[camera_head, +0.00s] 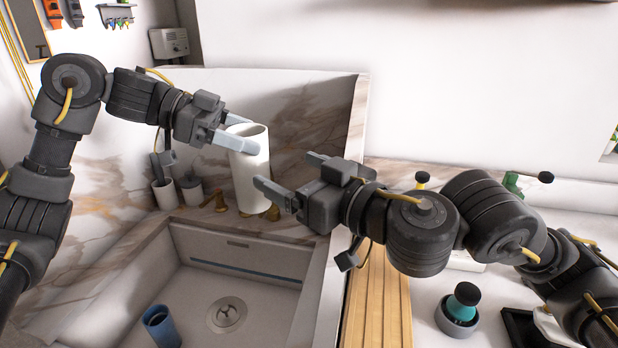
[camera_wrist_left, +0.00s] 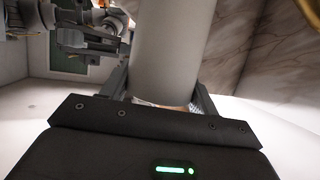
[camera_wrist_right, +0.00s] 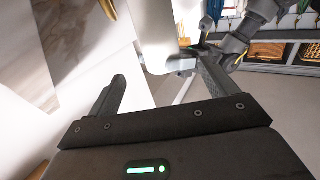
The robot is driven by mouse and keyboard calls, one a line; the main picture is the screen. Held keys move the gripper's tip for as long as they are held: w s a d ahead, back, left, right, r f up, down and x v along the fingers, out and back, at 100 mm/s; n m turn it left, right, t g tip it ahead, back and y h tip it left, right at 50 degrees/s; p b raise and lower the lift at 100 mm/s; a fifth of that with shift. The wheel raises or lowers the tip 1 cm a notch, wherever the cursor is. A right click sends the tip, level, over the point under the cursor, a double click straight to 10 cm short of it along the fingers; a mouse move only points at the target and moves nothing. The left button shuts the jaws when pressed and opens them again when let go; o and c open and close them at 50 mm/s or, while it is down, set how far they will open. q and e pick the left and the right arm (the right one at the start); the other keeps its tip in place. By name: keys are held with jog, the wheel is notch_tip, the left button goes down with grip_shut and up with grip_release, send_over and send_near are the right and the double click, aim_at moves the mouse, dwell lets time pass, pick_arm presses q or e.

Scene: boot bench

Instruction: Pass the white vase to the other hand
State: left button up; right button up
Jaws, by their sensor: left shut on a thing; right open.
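The white vase (camera_head: 251,180) is a tall pale cylinder, held upright above the back edge of the sink in the head view. My left gripper (camera_head: 240,132) is shut on its upper part, one finger on each side. In the left wrist view the vase (camera_wrist_left: 168,50) stands between the fingers (camera_wrist_left: 160,98). My right gripper (camera_head: 283,175) is open and empty, just right of the vase, with its fingers pointing toward it. In the right wrist view the vase (camera_wrist_right: 153,35) is beyond the open fingers (camera_wrist_right: 160,85), not between them.
Below is a sink (camera_head: 290,261) with a blue cup (camera_head: 160,326) in it. Brass taps (camera_head: 216,200) and small grey containers (camera_head: 192,190) stand behind it. A slatted wooden board (camera_head: 377,300) and a teal bottle (camera_head: 462,301) are at the right.

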jog(key=shift+v, duration=1.3)
pick_arm(q)
jog(key=shift+n+t, duration=0.3)
jog(key=shift+t, duration=0.1)
jog(key=shift+n+t+y, duration=0.4)
jog(key=shift+n+t, duration=0.5)
jog(key=shift+t, duration=0.1)
jog(key=n+t+y, duration=0.2)
jog(key=n+t, duration=0.2)
jog(key=shift+s+r+t, duration=0.1)
jog(key=shift+t, duration=0.2)
jog(key=n+t+y, duration=0.2)
jog(key=n, duration=0.1)
jog(key=shift+d+y, duration=0.1)
jog(key=shift+y, duration=0.2)
jog(key=shift+n+y, duration=0.3)
jog(key=shift+t, duration=0.3)
pick_arm(e)
jog(key=shift+a, duration=0.1)
jog(key=shift+c, duration=0.3)
